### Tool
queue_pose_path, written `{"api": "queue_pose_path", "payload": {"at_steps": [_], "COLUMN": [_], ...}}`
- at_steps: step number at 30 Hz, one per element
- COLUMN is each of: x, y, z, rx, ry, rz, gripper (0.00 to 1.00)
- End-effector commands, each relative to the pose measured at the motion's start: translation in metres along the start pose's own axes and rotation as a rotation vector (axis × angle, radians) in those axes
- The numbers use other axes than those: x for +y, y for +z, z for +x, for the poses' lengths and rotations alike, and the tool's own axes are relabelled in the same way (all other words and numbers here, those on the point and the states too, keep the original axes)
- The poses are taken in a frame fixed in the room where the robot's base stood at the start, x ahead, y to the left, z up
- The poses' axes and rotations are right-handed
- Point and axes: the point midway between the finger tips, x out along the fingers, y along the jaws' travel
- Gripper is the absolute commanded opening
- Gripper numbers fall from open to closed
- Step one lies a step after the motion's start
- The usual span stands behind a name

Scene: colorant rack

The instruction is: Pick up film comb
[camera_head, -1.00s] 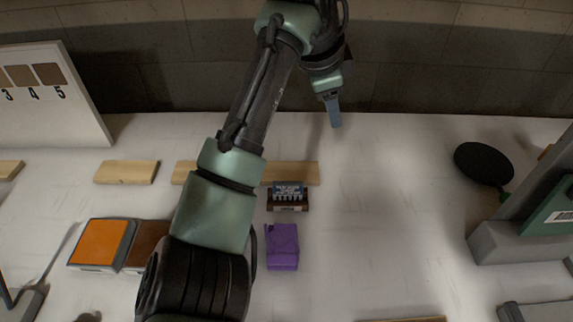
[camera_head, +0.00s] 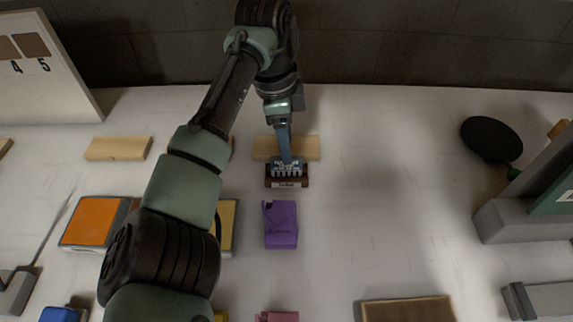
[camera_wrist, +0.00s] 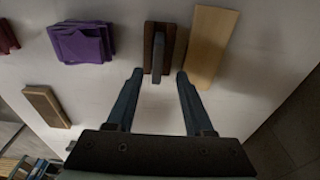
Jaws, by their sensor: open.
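The film comb (camera_head: 287,170) is a small grey-blue toothed piece standing upright in a brown holder (camera_head: 287,183) with a pale label on its front. In the wrist view the comb (camera_wrist: 158,55) shows edge-on above the brown holder (camera_wrist: 150,32). My gripper (camera_head: 287,160) is at the comb, its fingers hiding part of it from the head view. In the wrist view my gripper (camera_wrist: 160,74) is open, one fingertip on each side of the comb's near end. A gap shows on both sides, and the fingers do not appear to touch it.
A wooden strip (camera_head: 305,148) lies close behind the holder. A purple stack (camera_head: 281,225) is in front of it. An orange-topped box (camera_head: 95,221) stands left, and a black round paddle (camera_head: 490,138) lies right. The white table between the holder and the grey stand is clear.

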Motion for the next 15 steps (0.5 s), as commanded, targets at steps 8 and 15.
{"api": "queue_pose_path", "payload": {"at_steps": [8, 15], "x": [0.005, 0.004], "y": [0.004, 0.004], "z": [0.039, 0.044], "rx": [0.0, 0.0], "ry": [0.002, 0.001], "rz": [0.0, 0.0], "gripper": [0.53, 0.53]}}
